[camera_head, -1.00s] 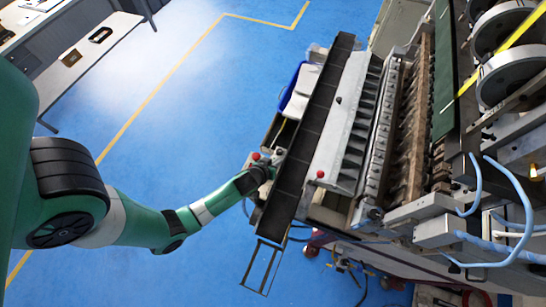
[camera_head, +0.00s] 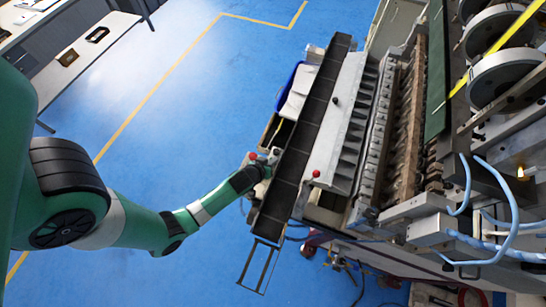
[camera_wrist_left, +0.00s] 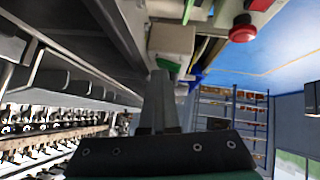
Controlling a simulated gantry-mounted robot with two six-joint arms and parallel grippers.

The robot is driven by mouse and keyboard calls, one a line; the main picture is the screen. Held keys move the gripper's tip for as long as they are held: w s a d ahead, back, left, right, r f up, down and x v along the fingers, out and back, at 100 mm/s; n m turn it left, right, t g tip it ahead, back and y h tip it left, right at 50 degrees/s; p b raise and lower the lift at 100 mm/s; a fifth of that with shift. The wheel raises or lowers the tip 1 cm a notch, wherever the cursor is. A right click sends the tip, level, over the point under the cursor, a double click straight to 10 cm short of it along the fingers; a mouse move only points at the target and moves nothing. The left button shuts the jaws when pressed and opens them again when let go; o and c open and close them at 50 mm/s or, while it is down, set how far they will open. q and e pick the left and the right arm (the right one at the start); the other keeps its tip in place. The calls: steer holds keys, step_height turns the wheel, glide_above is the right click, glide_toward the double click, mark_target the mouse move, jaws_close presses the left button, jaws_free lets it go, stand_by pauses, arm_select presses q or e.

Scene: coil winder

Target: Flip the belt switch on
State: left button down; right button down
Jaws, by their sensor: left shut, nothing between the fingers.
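The dark belt (camera_head: 300,140) runs slantwise along the near side of the machine in the head view. My left gripper (camera_head: 272,163) is at the belt's left edge, beside a small grey box with a red button (camera_head: 253,156). In the left wrist view its fingers (camera_wrist_left: 160,88) are shut and empty, with the tips just below a pale box (camera_wrist_left: 172,40). A green part (camera_wrist_left: 197,14), possibly the switch, shows above and right of the tips. A red mushroom button (camera_wrist_left: 242,29) is further right. I cannot make out the switch's position. My right gripper is out of view.
A second red button (camera_head: 316,173) sits on the machine beyond the belt. Large spools (camera_head: 506,75) and blue hoses (camera_head: 513,220) are at the right. A wire frame (camera_head: 259,267) hangs at the belt's lower end. Blue floor (camera_head: 190,120) is clear on the left.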

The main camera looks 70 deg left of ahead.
arm_select(q)
steer(key=r+p, duration=0.4)
steer(key=shift+w+d+r+p, duration=0.15)
steer(key=shift+d+r+p, duration=0.15)
steer(key=shift+r+p, duration=0.1)
steer(key=s+d+r, duration=0.3)
steer(key=d+r, duration=0.3)
steer(key=shift+s+d, duration=0.15)
